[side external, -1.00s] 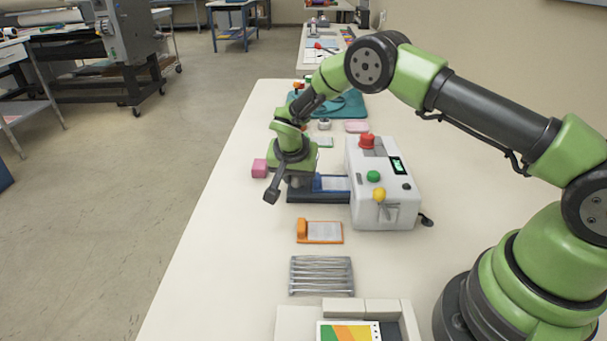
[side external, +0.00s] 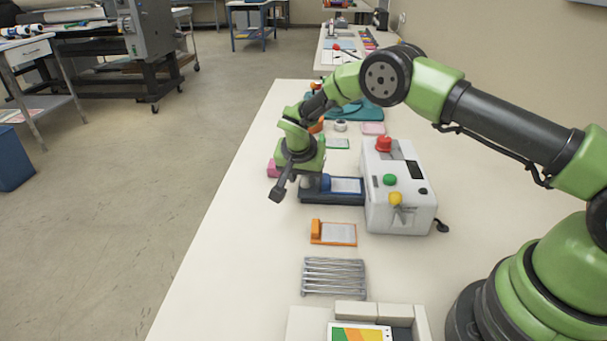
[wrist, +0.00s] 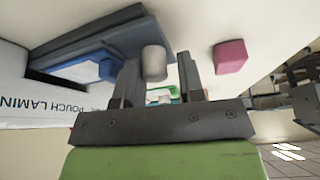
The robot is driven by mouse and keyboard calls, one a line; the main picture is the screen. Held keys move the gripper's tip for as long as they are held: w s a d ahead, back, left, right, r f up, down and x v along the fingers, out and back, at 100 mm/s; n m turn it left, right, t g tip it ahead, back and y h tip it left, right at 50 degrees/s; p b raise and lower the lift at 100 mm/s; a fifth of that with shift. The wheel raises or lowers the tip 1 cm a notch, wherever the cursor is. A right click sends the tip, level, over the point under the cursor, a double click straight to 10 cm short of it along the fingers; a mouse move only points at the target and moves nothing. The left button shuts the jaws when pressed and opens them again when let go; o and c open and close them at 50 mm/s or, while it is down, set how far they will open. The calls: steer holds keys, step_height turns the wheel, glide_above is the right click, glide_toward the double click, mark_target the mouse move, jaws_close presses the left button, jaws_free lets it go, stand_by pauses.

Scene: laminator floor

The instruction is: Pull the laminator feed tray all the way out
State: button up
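The laminator (side external: 400,192) is a white box with red, green and yellow buttons on top. Its dark feed tray (side external: 340,198) sticks out to the left, with a blue guide and pale sheet on it; the blue guide (wrist: 109,68) also shows in the wrist view. A grey cylindrical knob (wrist: 153,62) stands at the tray's outer end. My gripper (wrist: 160,85) has its fingers apart, one on each side of the knob. A gap shows between the knob and the right finger; I cannot tell whether the left finger touches. In the side view my gripper (side external: 298,188) hides the tray's outer end.
A pink block (wrist: 230,56) lies close beyond the tray end, partly behind my gripper in the side view. An orange-edged tray (side external: 334,233) and wire rack (side external: 334,276) lie nearer the camera. The table's left edge is close to my gripper.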

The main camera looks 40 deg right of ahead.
steer(key=v, duration=1)
steer(key=s+d+r+n+t+y, duration=0.1)
steer(key=s+r, duration=0.4)
steer(key=r, duration=0.3)
steer(key=s+r+n+y, duration=0.2)
steer(key=s+r, duration=0.4)
steer(key=r, duration=0.2)
steer(key=s+r+n+t+y, duration=0.1)
steer(key=s+n, duration=0.1)
steer(key=s, duration=0.7)
steer(key=s+a+r+n+t+y, duration=0.1)
steer(key=s+r+t, duration=0.1)
steer(key=s, duration=0.7)
steer(key=shift+n+y, duration=0.3)
steer(key=shift+n, duration=0.1)
